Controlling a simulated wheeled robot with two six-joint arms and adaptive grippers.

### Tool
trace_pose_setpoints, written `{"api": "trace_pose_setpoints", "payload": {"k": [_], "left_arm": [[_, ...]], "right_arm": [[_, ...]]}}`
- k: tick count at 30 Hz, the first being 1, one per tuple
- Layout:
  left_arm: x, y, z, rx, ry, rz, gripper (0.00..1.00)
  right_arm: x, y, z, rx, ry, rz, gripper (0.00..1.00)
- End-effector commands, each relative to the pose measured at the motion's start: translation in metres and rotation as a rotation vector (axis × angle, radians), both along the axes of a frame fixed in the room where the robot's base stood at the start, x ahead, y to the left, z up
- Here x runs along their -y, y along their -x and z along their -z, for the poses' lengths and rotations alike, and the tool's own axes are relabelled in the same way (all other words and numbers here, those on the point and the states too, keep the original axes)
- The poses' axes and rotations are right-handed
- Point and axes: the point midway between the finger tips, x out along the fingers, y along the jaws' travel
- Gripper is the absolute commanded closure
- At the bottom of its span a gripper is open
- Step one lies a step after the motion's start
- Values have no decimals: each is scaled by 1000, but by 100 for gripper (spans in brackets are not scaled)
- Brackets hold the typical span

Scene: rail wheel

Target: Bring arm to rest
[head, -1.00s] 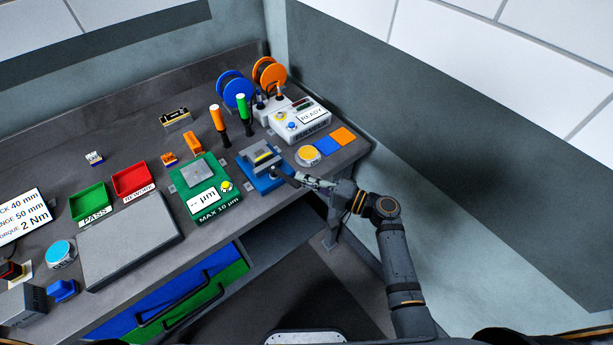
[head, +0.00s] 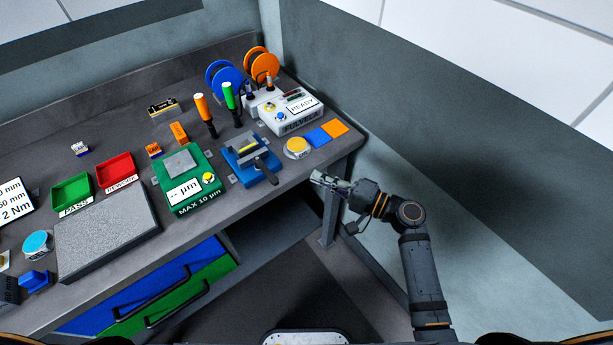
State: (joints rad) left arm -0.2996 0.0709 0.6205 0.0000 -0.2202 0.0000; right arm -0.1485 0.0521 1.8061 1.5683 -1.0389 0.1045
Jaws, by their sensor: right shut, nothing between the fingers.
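My right gripper (head: 322,180) is shut and empty. It hangs in the air just off the bench's front right edge, to the right of the blue clamp fixture (head: 270,177) and apart from it. My right arm (head: 418,262) rises from the lower right, bent at the elbow. The blue fixture stands on the bench with a dark bar and a grey block on it. My left gripper is not in view.
The grey workbench (head: 248,214) holds a green gauge (head: 186,201), a white READY box (head: 288,111), a yellow button (head: 297,146) and red (head: 116,170) and green (head: 72,191) trays. Free room lies right of the bench, before the wall.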

Motion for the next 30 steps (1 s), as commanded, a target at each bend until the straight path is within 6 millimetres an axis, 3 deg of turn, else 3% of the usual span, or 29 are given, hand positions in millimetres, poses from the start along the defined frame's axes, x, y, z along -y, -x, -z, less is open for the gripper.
{"api": "trace_pose_setpoints", "payload": {"k": [3, 7, 13, 22, 23, 26, 29, 30], "left_arm": [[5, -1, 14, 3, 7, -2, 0], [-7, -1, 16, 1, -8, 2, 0], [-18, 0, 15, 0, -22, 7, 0], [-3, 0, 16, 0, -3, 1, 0], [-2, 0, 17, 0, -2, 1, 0], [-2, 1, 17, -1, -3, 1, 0], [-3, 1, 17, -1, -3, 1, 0], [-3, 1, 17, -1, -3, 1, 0]], "right_arm": [[20, 18, 5, 1, 5, -2, 100], [33, 26, 2, 1, 2, 1, 100], [37, 30, -1, 1, -2, 2, 100], [39, 28, 5, -5, 7, 9, 100], [40, 27, 11, -14, 19, 18, 100], [51, 19, 58, -71, 106, 77, 100], [73, 16, 137, -161, 266, 161, 100], [84, 19, 173, -200, 342, 191, 100]]}}
